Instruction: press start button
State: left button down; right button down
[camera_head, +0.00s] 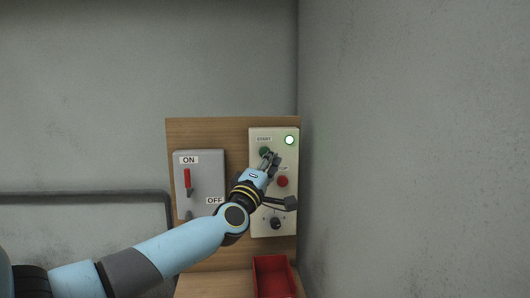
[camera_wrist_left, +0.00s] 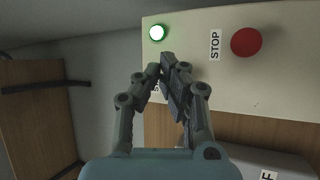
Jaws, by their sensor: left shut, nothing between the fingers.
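The green start button (camera_head: 264,151) sits under the START label (camera_head: 264,139) on the pale control panel (camera_head: 258,222). My left gripper (camera_head: 274,157) is shut and empty, with its fingertips at or just beside the button in the head view; I cannot tell whether they touch it. In the left wrist view, the gripper (camera_wrist_left: 170,68) points at the panel (camera_wrist_left: 205,25) and hides the start button. A lamp (camera_head: 289,140) at the panel's upper right glows green-white; it also shows lit in the left wrist view (camera_wrist_left: 157,32). My right gripper is not in view.
The red stop button (camera_head: 282,181) is just below the gripper. A dark knob (camera_head: 275,223) sits lower on the panel. A grey switch box (camera_head: 207,173) with a red lever (camera_head: 187,178) stands to the left. A red bin (camera_head: 271,276) is below. A wall (camera_head: 400,150) is close on the right.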

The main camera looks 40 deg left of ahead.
pick_arm(q)
jog(key=s+d+p, duration=0.1)
jog(key=s+d, duration=0.1)
jog(key=d, duration=0.1)
jog(key=shift+s+d+p, duration=0.1)
jog(key=shift+s+p, duration=0.25)
jog(key=shift+p, duration=0.05)
